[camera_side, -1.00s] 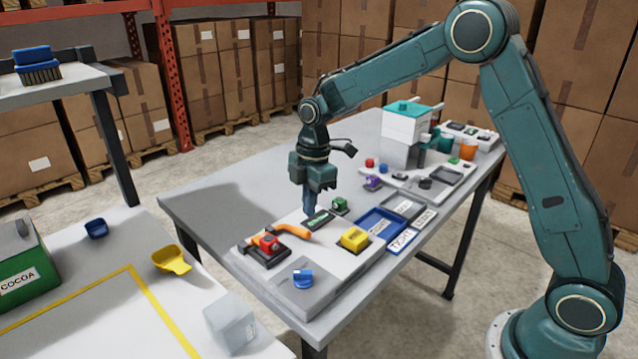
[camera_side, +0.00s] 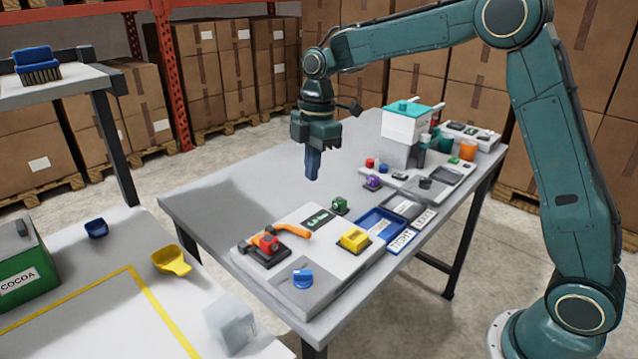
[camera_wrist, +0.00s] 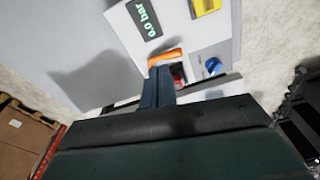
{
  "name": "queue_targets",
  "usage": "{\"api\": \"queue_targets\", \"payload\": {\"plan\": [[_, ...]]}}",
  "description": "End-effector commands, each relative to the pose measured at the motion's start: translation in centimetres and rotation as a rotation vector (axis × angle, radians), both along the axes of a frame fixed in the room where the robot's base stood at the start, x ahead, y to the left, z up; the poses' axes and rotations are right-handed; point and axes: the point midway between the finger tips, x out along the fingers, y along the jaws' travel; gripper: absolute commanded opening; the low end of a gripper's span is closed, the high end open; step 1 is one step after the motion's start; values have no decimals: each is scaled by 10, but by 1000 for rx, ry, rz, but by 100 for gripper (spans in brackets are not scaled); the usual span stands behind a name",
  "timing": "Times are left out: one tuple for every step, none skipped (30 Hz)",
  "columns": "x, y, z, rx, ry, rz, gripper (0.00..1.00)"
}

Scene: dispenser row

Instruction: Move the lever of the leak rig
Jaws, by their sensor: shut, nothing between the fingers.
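The leak rig (camera_side: 318,272) is a light grey panel on the near end of the table. Its lever (camera_side: 292,231) has an orange handle, reaching from a red pivot (camera_side: 267,243) on a dark base toward the right. In the wrist view the orange handle (camera_wrist: 165,57) shows just past my fingertips, and the rig's display (camera_wrist: 146,20) reads 0.0 bar. My gripper (camera_side: 313,178) points down, shut and empty. It hangs in the air above the table, beyond and above the lever, apart from it. In the wrist view, my fingers partly hide the red pivot.
The rig also carries a blue knob (camera_side: 303,279) and a yellow block (camera_side: 355,239). A green block (camera_side: 340,205), a blue tray (camera_side: 381,223) and labels marked TIGHT and LEAKY lie close by. A white dispenser (camera_side: 404,138) stands farther back. The table's left part is clear.

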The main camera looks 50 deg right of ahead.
Motion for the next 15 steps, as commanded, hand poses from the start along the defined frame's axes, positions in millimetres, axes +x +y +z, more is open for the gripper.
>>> {"api": "queue_targets", "payload": {"plan": [[1,-1,10,0,-3,-2,0],[1,-2,14,0,-4,-1,0],[0,-3,20,1,-2,-1,0],[0,-3,24,-1,-3,-1,0],[0,-3,28,-1,-3,-1,0],[0,-4,33,1,-2,-1,0],[0,-4,36,1,-2,-1,0],[0,-4,39,1,-2,-1,0],[0,-4,42,1,-1,-1,0],[0,-4,44,1,-1,-1,0],[-1,-5,46,1,-1,-1,0],[-1,-5,48,0,0,-1,0],[-1,-5,49,0,0,-1,0],[-1,-5,50,0,0,0,0],[-1,-5,51,0,0,0,0]]}}
